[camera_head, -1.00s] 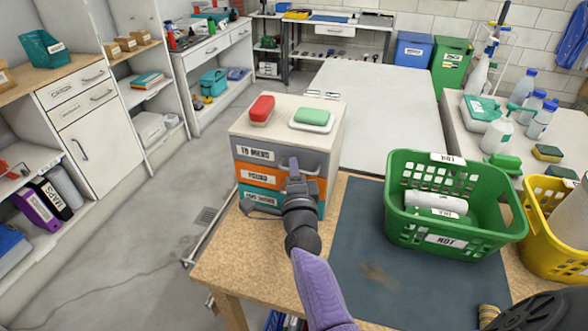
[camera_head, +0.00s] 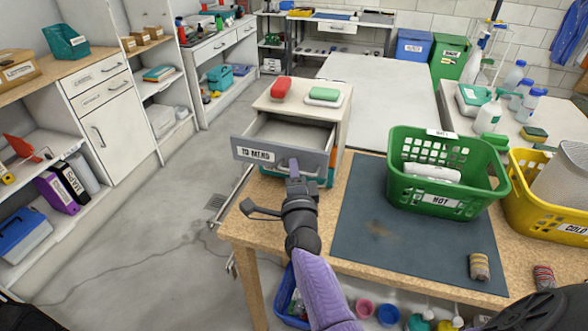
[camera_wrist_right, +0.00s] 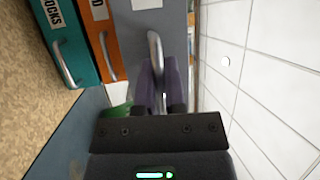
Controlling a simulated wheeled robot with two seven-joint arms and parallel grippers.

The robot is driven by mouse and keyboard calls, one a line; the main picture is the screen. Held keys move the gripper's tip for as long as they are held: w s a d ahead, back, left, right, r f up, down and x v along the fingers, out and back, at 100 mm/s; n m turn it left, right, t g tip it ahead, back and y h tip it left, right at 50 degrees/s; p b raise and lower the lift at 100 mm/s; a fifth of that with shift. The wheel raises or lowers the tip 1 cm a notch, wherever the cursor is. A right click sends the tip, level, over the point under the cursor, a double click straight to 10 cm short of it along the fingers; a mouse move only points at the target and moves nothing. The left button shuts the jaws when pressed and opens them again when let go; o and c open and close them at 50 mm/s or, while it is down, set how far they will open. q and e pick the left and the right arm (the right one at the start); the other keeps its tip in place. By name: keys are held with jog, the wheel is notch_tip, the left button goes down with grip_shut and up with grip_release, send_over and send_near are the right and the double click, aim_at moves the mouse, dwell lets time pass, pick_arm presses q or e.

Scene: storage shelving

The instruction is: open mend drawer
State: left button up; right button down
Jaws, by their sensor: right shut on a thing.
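The small drawer cabinet (camera_head: 342,122) stands on the wooden bench. Its grey top drawer (camera_head: 318,160), labelled "TO MEND", is pulled well out, and the inside that I can see looks empty. My right gripper (camera_head: 293,168) is at the drawer's front. In the right wrist view its purple fingers (camera_wrist_right: 158,85) are shut on the metal drawer handle (camera_wrist_right: 154,45). The orange drawer (camera_wrist_right: 103,38) and teal drawer (camera_wrist_right: 73,45) below are shut. My left gripper is not in view.
A green basket (camera_head: 442,184) and yellow basket (camera_head: 545,212) stand to the right. A dark mat (camera_head: 375,245) covers the bench. Open floor lies left.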

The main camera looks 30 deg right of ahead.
jog(key=shift+w+d+f, duration=0.1)
jog(key=shift+w+d, duration=0.1)
jog(key=shift+d, duration=0.1)
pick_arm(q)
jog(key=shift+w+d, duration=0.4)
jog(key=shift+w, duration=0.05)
pick_arm(e)
jog(key=c, duration=1)
grip_release()
pick_arm(q)
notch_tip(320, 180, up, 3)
jog(key=p, duration=0.3)
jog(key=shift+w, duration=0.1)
pick_arm(e)
jog(key=v, duration=1)
